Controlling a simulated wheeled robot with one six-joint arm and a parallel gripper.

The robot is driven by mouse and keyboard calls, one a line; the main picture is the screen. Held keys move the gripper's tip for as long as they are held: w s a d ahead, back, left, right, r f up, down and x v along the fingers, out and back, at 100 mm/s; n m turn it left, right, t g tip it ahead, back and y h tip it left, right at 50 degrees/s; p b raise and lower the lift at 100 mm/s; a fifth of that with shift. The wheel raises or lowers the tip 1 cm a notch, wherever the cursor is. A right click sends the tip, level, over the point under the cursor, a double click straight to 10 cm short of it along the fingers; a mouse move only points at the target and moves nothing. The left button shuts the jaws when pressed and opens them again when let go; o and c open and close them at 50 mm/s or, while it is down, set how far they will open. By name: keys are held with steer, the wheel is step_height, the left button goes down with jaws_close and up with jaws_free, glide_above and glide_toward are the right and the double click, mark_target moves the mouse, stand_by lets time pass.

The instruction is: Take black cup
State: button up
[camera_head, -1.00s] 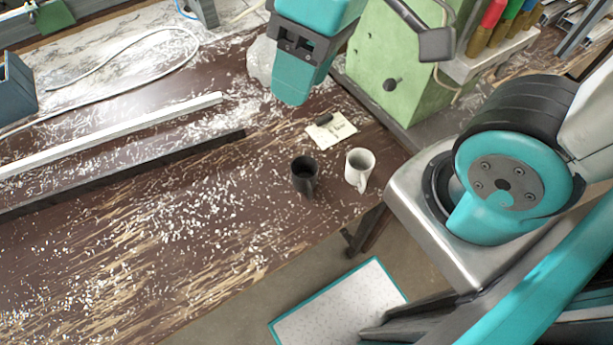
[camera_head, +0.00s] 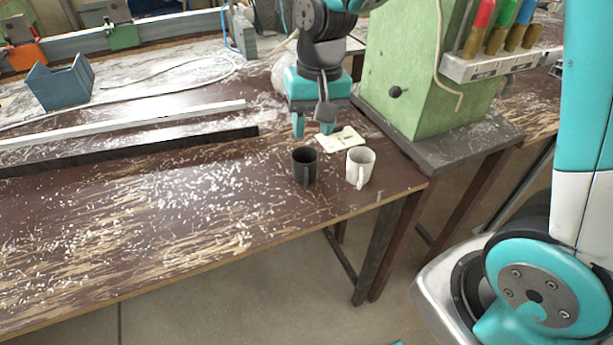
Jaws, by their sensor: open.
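The black cup (camera_head: 304,167) stands upright on the brown bench near its right front edge, with its handle toward the front. A white cup (camera_head: 360,167) stands close to its right, apart from it. My gripper (camera_head: 312,125) points down just behind and above the black cup. Its teal fingers are open with nothing between them, and they do not appear to touch the cup.
The bench (camera_head: 150,240) is strewn with pale shavings. A white bar (camera_head: 120,125) and a dark bar (camera_head: 130,150) lie to the left. A note (camera_head: 341,140) lies behind the cups. A green machine (camera_head: 420,70) stands at the back right. The front left is clear of large objects.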

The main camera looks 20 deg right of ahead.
mark_target(307, 177)
steer(key=f, duration=1.3)
steer(key=shift+w+a+f+p, duration=0.2)
steer(key=shift+a+f+p, duration=0.1)
steer(key=shift+a+f, duration=0.1)
jaws_close()
